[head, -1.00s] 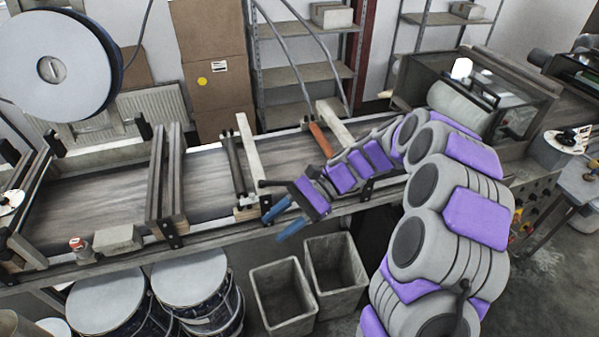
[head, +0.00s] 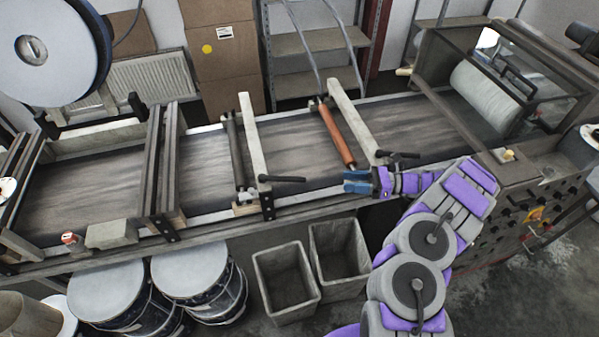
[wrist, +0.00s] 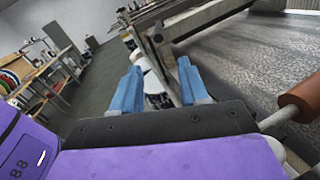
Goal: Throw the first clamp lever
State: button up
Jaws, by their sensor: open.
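Two black clamp levers show at the near edge of the conveyor in the head view. The left lever (head: 284,179) sticks out to the right from the end of the dark roller's bar. The right lever (head: 398,154) sits by the near end of the orange roller. Which one counts as first cannot be told. My gripper (head: 357,182) is at the near rail between the two levers, its blue fingers pointing left. In the wrist view my gripper (wrist: 160,86) has its fingers apart with nothing held between them.
The orange roller (head: 336,135) crosses the belt close to my gripper; it also shows in the wrist view (wrist: 301,97). A pale crossbar (head: 252,138) stands by the left lever. Two grey bins (head: 285,284) and two lidded drums (head: 190,270) stand below the conveyor.

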aim_at(292, 179)
jog(key=a, duration=0.6)
jog(key=a+b, duration=0.1)
jog(key=a, duration=1.1)
jog(key=shift+w+a+b, duration=0.15)
jog(key=shift+w+b, duration=0.15)
jog(key=shift+d, duration=0.2)
jog(key=shift+c, duration=0.7)
grip_shut()
